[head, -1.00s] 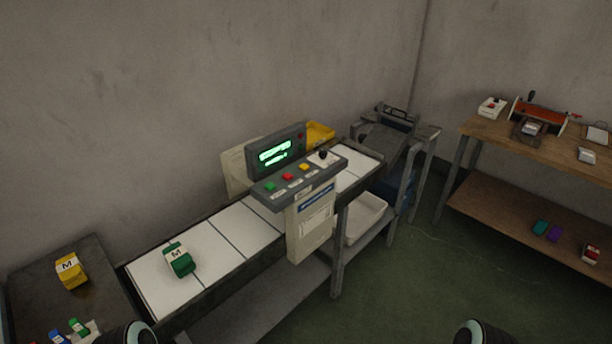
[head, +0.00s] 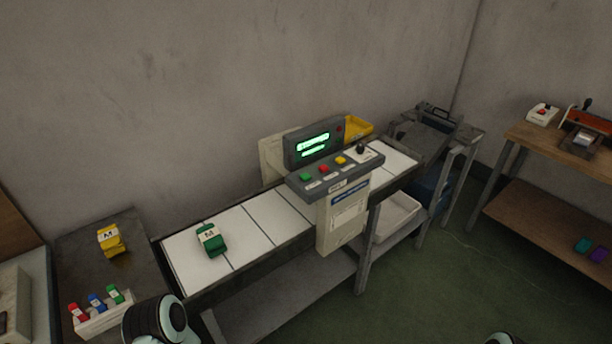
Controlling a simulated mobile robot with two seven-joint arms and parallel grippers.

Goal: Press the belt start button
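The control panel (head: 333,175) stands over the middle of the belt (head: 262,230). It carries a green button (head: 306,177), a red button (head: 324,168), a yellow button (head: 341,160) and a black knob (head: 361,148). The labels under the buttons are too small to read. A display with lit green text (head: 313,145) rises behind them. Parts of my two arms show at the bottom edge, left of the panel and far right, both well apart from the buttons. Neither gripper's fingers are in view.
A green block marked M (head: 210,240) lies on the belt. A yellow block marked M (head: 110,240) and a rack of small coloured pieces (head: 104,318) sit on the dark left table. A wooden workbench (head: 560,148) stands at right. Green floor between is open.

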